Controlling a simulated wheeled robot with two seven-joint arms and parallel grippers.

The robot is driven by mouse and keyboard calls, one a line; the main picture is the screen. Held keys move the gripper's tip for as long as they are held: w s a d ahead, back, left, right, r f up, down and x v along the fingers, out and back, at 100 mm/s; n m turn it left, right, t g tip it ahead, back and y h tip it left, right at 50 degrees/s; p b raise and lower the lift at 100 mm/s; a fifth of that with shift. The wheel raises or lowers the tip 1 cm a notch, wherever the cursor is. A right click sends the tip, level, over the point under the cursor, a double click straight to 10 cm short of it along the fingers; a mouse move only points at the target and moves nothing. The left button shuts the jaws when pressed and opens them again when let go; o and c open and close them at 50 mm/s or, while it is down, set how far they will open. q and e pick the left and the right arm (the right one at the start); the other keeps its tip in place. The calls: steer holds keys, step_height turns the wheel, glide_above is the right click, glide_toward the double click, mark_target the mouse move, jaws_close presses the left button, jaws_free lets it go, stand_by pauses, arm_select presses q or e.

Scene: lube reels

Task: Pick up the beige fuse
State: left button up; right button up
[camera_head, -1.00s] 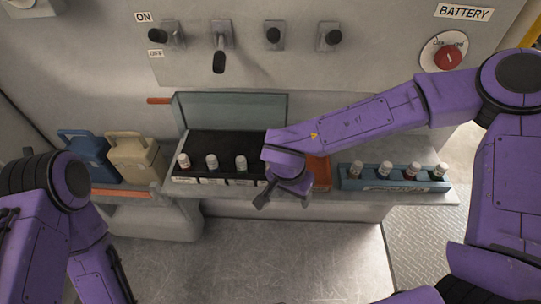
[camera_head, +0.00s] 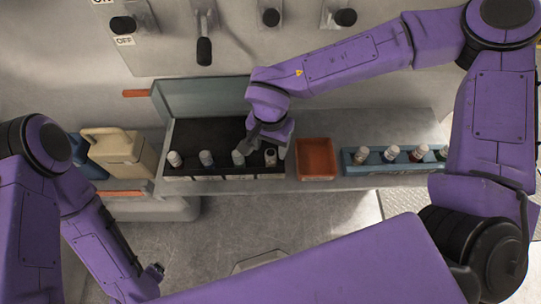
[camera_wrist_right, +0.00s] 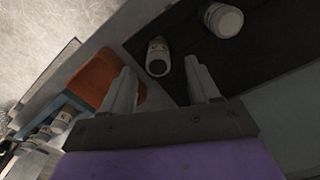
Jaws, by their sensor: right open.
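Several small capped fuses stand in a row in a black open case on the shelf. A pale, beige-looking fuse (camera_head: 270,158) stands at the right end, just below my right gripper (camera_head: 257,146). In the right wrist view a pale fuse (camera_wrist_right: 158,58) shows between the two spread fingers of the right gripper (camera_wrist_right: 160,72); I see no grip on it. A second pale-capped fuse (camera_wrist_right: 223,20) stands farther off there. What may be my left gripper (camera_head: 155,272) shows as a small dark end at the lower left, far from the case; its jaws are unclear.
The case's raised lid (camera_head: 200,97) stands behind the fuses. An orange tray (camera_head: 316,158) and a blue rack (camera_head: 375,168) with several fuses lie to the right. A beige jug (camera_head: 112,150) and a blue jug stand left. Switches line the wall above.

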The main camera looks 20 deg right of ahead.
mark_target(271, 153)
step_height(271, 153, down, 4)
steer(key=shift+s+f, duration=0.1)
steer(key=shift+s, duration=0.05)
steer(key=c, duration=1.1)
